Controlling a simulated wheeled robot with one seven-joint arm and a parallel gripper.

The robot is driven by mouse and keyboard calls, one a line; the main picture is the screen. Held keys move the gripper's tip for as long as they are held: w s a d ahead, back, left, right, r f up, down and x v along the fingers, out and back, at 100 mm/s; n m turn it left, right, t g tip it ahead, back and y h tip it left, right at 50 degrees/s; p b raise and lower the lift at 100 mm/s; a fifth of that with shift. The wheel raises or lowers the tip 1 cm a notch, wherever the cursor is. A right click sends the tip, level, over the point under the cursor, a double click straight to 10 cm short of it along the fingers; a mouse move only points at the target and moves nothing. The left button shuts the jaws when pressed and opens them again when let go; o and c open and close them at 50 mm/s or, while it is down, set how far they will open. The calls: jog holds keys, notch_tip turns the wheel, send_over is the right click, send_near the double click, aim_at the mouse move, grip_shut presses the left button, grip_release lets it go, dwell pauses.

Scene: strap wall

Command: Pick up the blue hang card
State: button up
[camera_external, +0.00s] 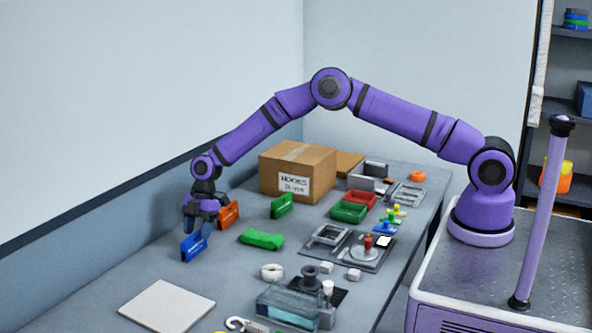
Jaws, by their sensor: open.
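The blue hang card (194,246) stands near the wall edge of the grey table, at the left of the objects. My gripper (193,226) is at the end of the purple arm, just above the blue card and pointing down. Its jaws are open. The fingers are small and dark here, and I cannot tell whether they straddle the card's top edge or are still above it. An orange card (228,214) stands close to the right of my gripper.
A cardboard box (297,172) stands behind. A white flat panel (167,306) lies in front. The table left of the white rolls (272,272) has some free room.

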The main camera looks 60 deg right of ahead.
aim_at(194, 245)
jog(key=x, duration=0.3)
jog(key=shift+f, duration=0.25)
grip_shut()
jog(key=shift+r, duration=0.1)
